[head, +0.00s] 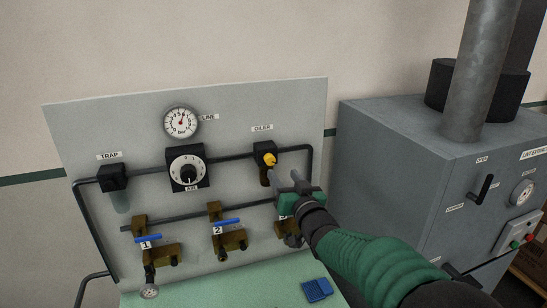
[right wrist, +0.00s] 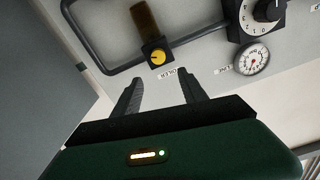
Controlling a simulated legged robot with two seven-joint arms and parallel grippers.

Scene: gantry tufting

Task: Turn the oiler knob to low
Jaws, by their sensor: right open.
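The yellow oiler knob (head: 269,160) sits on a black block under the OILER label (head: 262,128) on the grey panel. A brown bowl hangs below the block. My right gripper (head: 285,178) is open and empty, just right of and below the knob in the head view. In the right wrist view, which is turned over, the knob (right wrist: 157,57) lies just beyond the gap between the open fingertips (right wrist: 160,76), apart from them. A small dark mark shows on the knob; I cannot read its setting. My left gripper is not in view.
The air regulator dial (head: 187,168) and line gauge (head: 181,122) are left of the oiler. A black pipe (head: 311,160) bends down close to my right gripper. Blue-handled valves (head: 228,223) sit below. A grey cabinet (head: 400,180) stands at right. A blue object (head: 317,290) lies on the green bench.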

